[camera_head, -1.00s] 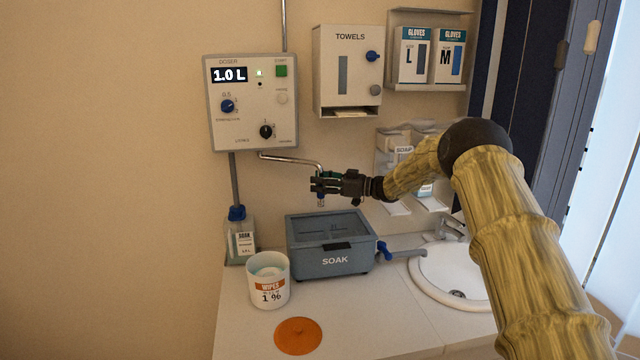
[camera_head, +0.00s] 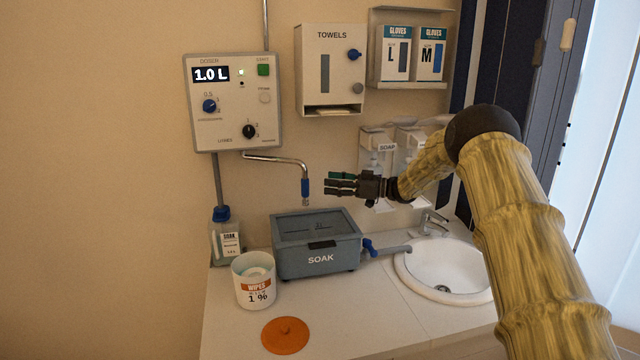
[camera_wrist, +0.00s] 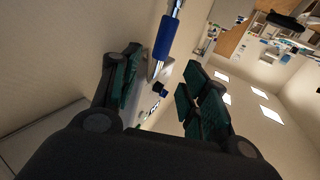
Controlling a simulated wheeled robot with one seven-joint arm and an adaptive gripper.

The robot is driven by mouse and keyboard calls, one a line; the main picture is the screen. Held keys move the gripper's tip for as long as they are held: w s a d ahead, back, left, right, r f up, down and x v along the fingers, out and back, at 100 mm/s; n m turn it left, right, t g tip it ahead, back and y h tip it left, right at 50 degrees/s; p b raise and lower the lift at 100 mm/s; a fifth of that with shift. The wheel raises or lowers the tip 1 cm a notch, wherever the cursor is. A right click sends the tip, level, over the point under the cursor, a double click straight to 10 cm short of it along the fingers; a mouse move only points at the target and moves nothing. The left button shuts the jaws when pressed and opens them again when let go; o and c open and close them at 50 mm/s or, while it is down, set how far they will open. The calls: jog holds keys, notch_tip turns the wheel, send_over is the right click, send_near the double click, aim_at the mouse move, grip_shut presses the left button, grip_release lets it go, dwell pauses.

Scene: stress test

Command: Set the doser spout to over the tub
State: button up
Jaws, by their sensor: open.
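The doser (camera_head: 233,100) is a grey wall box reading 1.0 L. Its bent metal spout (camera_head: 280,157) ends in a blue sleeve (camera_head: 306,187) and hangs above the grey lidded tub marked SOAK (camera_head: 287,262). My gripper (camera_head: 331,184) is open and empty, just right of the sleeve and above the tub, fingers pointing left. In the wrist view the blue sleeve (camera_wrist: 165,38) shows ahead, between the lines of my open fingers (camera_wrist: 160,85), apart from them.
A white WIPES bucket (camera_head: 254,291) stands left of the tub, an orange lid (camera_head: 285,336) in front. A blue-capped bottle (camera_head: 226,240) stands behind the bucket. A sink (camera_head: 445,265) is at right. Towel (camera_head: 330,70) and soap dispensers (camera_head: 378,145) hang behind.

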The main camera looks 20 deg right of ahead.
jog(key=shift+v, duration=1.15)
